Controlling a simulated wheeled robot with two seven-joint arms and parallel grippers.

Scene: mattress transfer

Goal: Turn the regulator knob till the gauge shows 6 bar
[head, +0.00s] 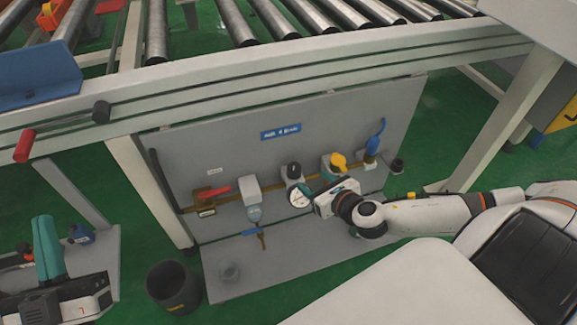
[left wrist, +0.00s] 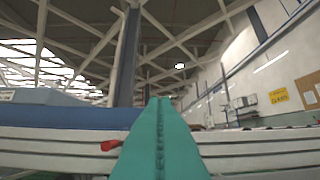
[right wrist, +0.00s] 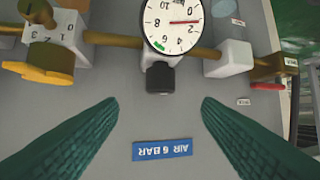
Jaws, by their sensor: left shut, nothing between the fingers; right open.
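A yellow knob (head: 336,160), a blue lever (head: 377,136) and a red lever (head: 218,191) share the pipe. A blue "AIR 6 BAR" label (right wrist: 162,150) is on the panel. The conveyor frame (head: 300,62) overhangs the panel. A dark bin (head: 174,287) stands on the floor.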

